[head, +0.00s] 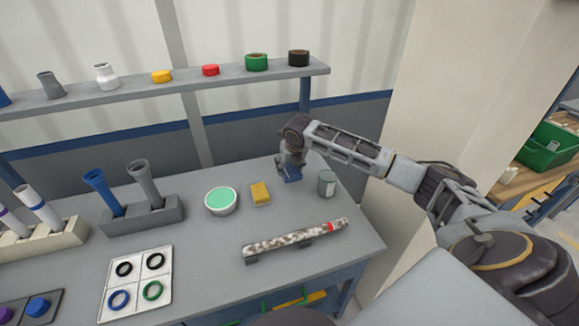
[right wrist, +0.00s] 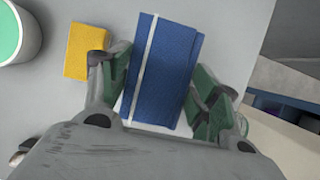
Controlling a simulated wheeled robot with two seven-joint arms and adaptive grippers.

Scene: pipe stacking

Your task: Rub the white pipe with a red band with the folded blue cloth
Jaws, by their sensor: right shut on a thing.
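The white pipe with a red band (head: 290,239) lies on low grey supports near the table's front right. Brown smudges cover its white surface; the red band is near its right end. My right gripper (head: 291,166) is behind the pipe, pointing down at the back of the table. It is shut on the folded blue cloth (right wrist: 165,65), which has a white stripe. Only a small blue part of the cloth (head: 293,178) shows below the gripper in the head view. The cloth and the pipe are well apart. My left gripper is not in view.
A yellow sponge (head: 260,194) and a bowl with green contents (head: 221,201) stand left of the gripper. A grey can (head: 326,184) stands close on its right. A rack with two pipes (head: 145,216) and a white tray with rings (head: 137,279) are further left.

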